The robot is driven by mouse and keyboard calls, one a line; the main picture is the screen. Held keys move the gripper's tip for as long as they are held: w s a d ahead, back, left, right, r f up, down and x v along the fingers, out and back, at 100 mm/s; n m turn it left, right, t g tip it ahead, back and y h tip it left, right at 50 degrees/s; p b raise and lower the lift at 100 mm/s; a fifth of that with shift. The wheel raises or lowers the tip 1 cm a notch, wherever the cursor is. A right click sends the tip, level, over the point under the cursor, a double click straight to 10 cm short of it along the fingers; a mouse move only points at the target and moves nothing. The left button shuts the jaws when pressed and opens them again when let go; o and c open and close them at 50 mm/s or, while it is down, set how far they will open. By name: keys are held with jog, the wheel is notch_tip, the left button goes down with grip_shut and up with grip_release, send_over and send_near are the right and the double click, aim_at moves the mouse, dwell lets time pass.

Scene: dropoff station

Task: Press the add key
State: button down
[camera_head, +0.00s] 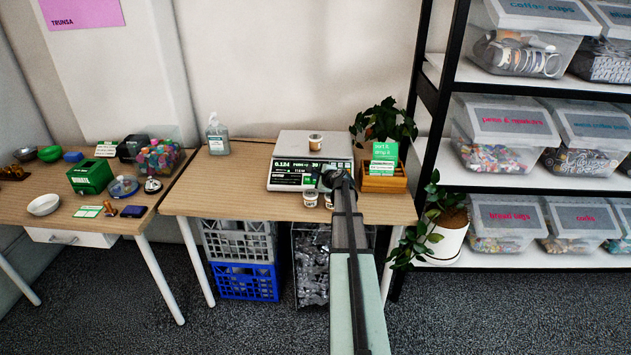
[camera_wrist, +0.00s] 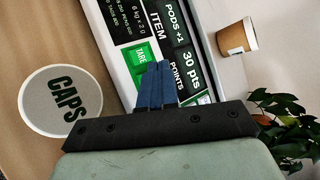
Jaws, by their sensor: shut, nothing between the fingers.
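The scale (camera_head: 300,142) stands on the middle table. Its dark front display (camera_head: 295,166) reads about 0.124, PODS +1 and 30 in the head view.
A small paper cup (camera_head: 315,142) sits on the scale. Small cups (camera_head: 310,199) stand in front of it. A wooden holder (camera_head: 384,182) and a plant (camera_head: 385,121) stand right. The table's left is mostly clear.

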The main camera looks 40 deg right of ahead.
jog(key=shift+f, duration=0.1)
dwell(0.3)
jog(key=shift+w+d+f, duration=0.1)
jog(key=shift+f, duration=0.2)
jog(key=shift+d+f, duration=0.2)
jog(key=shift+f, duration=0.55)
dwell(1.4)
jog(key=shift+a+r, duration=0.1)
jog(key=shift+r, duration=0.05)
jog(key=shift+s+a+r, duration=0.1)
jog(key=shift+s+r, duration=0.15)
jog(key=shift+r, duration=0.1)
jog(key=shift+a+r, duration=0.1)
jog(key=shift+r, duration=0.05)
jog(key=shift+r, duration=0.2)
jog(key=shift+s+a+r, duration=0.2)
jog(key=shift+r, duration=0.5)
jog(key=shift+s+a+r, duration=0.2)
jog(key=shift+a+r, duration=0.05)
jog(key=shift+r, duration=0.5)
jog(key=shift+s+a+r, duration=0.2)
jog(key=shift+r, duration=0.5)
